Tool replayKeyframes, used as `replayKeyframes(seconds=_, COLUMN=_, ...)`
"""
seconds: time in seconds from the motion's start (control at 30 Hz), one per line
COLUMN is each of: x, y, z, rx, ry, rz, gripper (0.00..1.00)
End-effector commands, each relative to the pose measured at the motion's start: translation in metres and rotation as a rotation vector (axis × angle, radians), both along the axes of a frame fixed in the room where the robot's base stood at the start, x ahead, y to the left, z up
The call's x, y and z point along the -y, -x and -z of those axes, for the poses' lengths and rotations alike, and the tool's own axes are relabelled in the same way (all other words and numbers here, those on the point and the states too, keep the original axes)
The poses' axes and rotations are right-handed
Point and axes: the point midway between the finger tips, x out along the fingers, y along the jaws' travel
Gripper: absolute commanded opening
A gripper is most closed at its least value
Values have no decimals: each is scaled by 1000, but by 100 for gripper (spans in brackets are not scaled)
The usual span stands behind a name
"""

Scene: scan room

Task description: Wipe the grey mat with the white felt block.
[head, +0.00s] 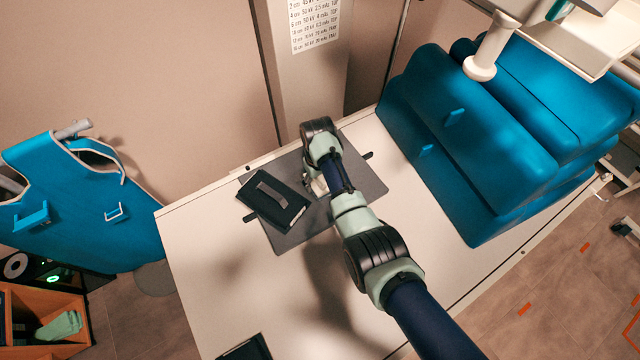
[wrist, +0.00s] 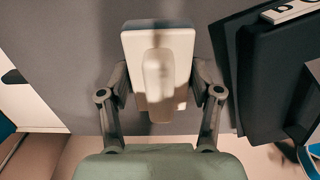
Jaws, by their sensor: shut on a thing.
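The grey mat (head: 372,190) lies on the white table, and it fills much of the wrist view (wrist: 85,60). My gripper (wrist: 160,95) is shut on the white felt block (wrist: 183,45), with one finger on each side of its pale raised handle. In the head view the gripper is over the middle of the mat, mostly behind my arm, and only a small pale part of the block (head: 318,186) shows. The block appears on or just above the mat; I cannot tell whether it touches.
A black case with a handle (head: 285,208) lies on the left part of the mat, close beside the block; it also shows in the wrist view (wrist: 265,75). Blue cushions (head: 470,140) stand at the right of the table (head: 205,270). A grey column (head: 300,85) rises behind.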

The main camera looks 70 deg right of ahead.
Motion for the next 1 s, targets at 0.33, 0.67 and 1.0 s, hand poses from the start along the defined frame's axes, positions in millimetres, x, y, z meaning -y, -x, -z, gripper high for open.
replayKeyframes(seconds=0.33, x=15, y=-19, z=7, rx=2, ry=3, rz=0, gripper=36)
replayKeyframes(seconds=0.67, x=24, y=-31, z=5, rx=1, ry=1, rz=0, gripper=36)
replayKeyframes(seconds=1.0, x=29, y=-38, z=10, rx=2, ry=1, rz=0, gripper=36)
